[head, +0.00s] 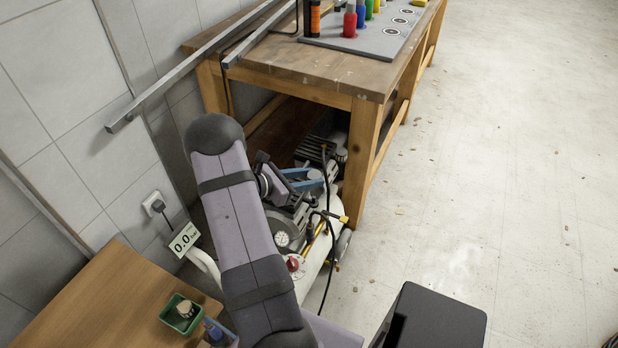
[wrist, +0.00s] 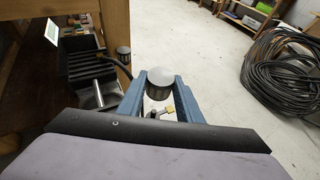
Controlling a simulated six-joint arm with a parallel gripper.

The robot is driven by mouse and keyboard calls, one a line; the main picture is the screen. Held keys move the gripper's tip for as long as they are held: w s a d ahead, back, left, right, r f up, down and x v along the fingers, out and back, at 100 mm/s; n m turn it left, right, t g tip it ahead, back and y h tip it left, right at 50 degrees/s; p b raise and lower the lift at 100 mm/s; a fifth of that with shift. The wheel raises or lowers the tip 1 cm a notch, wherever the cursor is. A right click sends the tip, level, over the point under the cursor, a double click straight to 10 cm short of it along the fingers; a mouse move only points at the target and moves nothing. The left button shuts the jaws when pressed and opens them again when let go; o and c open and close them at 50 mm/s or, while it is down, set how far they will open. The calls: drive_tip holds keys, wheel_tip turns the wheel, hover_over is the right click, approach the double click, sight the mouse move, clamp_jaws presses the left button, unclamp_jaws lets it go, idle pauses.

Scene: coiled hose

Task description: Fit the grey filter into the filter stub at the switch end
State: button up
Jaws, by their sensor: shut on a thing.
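My gripper (wrist: 160,88) is shut on the grey filter (wrist: 160,77), a short cylinder with a pale flat top, held between its two blue fingers. In the head view my gripper (head: 308,178) is over the compressor under the bench, partly behind my arm; the filter is hard to make out there. The compressor (head: 318,250) has a cream tank, a gauge (head: 283,239) and a red knob (head: 292,264). I cannot make out the filter stub.
The wooden bench (head: 362,135) stands over the compressor's far part, its leg close to my gripper. A black hose (head: 329,275) hangs down the front. A coiled hose (wrist: 285,72) lies at right.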

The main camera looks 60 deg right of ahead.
sight(313, 199)
drive_tip(key=shift+f+b, duration=2.15)
drive_tip(key=shift+f, duration=0.65)
drive_tip(key=shift+f, duration=1.6)
drive_tip(key=shift+a+f, duration=0.1)
drive_tip(key=shift+f, duration=0.25)
idle(1.5)
drive_tip(key=o, duration=1.1)
drive_tip(key=shift+r, duration=0.1)
drive_tip(key=shift+w, duration=0.1)
drive_tip(key=shift+r, duration=0.1)
drive_tip(key=v, duration=0.7)
